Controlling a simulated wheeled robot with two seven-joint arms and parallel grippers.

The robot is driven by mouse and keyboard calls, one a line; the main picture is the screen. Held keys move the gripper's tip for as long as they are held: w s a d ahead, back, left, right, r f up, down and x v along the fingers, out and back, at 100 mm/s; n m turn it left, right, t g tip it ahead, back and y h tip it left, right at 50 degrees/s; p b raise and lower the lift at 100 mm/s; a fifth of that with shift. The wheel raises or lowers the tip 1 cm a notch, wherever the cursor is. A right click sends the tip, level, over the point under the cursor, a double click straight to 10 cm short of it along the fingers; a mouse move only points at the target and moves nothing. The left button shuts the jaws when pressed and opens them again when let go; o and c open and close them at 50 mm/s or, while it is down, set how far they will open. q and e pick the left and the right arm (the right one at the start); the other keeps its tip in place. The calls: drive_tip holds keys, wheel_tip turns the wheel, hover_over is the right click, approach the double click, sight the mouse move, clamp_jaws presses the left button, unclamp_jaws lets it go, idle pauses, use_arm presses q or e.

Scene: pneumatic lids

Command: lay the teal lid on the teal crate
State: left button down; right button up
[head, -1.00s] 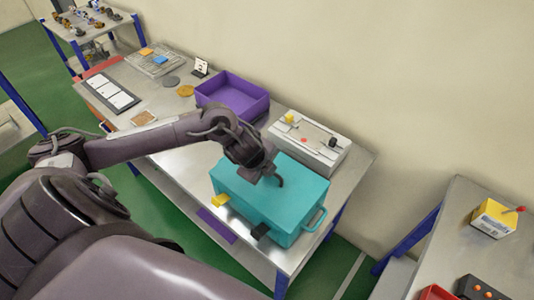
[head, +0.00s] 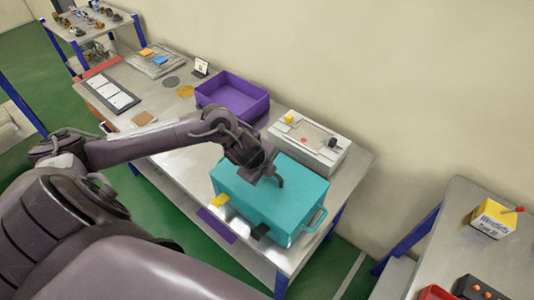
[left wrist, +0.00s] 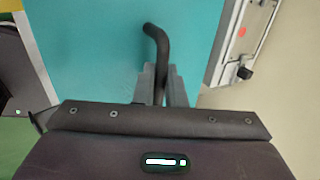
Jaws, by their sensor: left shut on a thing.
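The teal lid (head: 290,185) is a flat plate at the top of the teal crate (head: 262,222); it fills much of the left wrist view (left wrist: 90,60). I see no clear gap between lid and crate, but cannot tell whether the lid is fully seated. My left gripper (head: 272,178) is above the lid, shut on its dark bent handle (left wrist: 158,50), which rises between the fingers (left wrist: 161,82). My right gripper is out of view.
A white fixture (head: 310,138) with small knobs stands close behind the crate. A purple bin (head: 232,97) is behind it to the left. A side table at right holds a yellow box (head: 494,220) and a red tray (head: 436,292). Bare tabletop (head: 190,165) lies left of the crate.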

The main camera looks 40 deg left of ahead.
use_arm(q)
drive_tip(key=shift+f, duration=0.2)
drive_tip(key=c, duration=1.4)
unclamp_jaws()
drive_tip(key=p+v, duration=0.6)
drive_tip(key=v, duration=0.1)
drive_tip(key=v, duration=0.8)
